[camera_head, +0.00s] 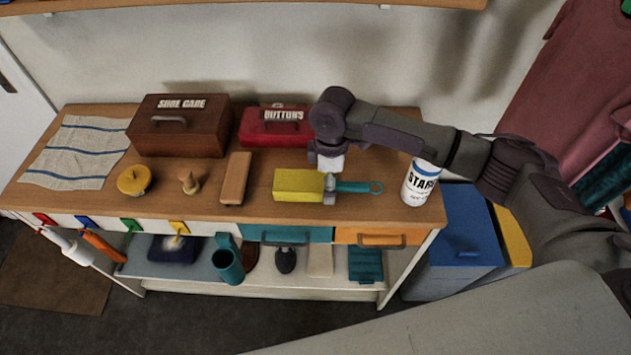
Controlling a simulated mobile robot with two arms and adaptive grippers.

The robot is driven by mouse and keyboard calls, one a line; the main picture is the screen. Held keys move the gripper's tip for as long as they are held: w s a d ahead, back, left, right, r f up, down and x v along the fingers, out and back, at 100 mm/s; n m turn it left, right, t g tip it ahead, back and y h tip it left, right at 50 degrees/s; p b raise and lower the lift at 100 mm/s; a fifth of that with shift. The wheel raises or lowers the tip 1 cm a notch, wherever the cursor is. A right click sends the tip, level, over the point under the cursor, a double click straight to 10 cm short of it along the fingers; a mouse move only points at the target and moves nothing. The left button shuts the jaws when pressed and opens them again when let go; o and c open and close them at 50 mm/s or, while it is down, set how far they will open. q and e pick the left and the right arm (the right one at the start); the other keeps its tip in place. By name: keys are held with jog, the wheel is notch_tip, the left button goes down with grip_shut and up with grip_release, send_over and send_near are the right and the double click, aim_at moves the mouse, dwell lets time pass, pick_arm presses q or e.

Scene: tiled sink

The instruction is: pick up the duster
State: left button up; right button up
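A tool with a yellow block-shaped head (298,185) and a teal handle (355,187) ending in a ring lies on the wooden worktop; it looks like the duster. My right gripper (329,186) points down over the neck between head and handle, its arm coming in from the right. Grey parts show at the neck, but I cannot tell whether they are my fingertips or part of the tool, nor whether the fingers are closed on it. My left gripper is not in view.
A white STARCH-type can (420,183) stands right of the handle, close to my arm. A brown SHOE CARE box (180,126) and red BUTTONS box (272,128) stand behind. A wooden block (236,178) lies left. The worktop's front edge is just below the tool.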

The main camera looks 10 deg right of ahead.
jog(key=shift+f, duration=0.7)
jog(key=c, duration=1.1)
jog(key=shift+c, duration=0.2)
jog(key=shift+r, duration=0.15)
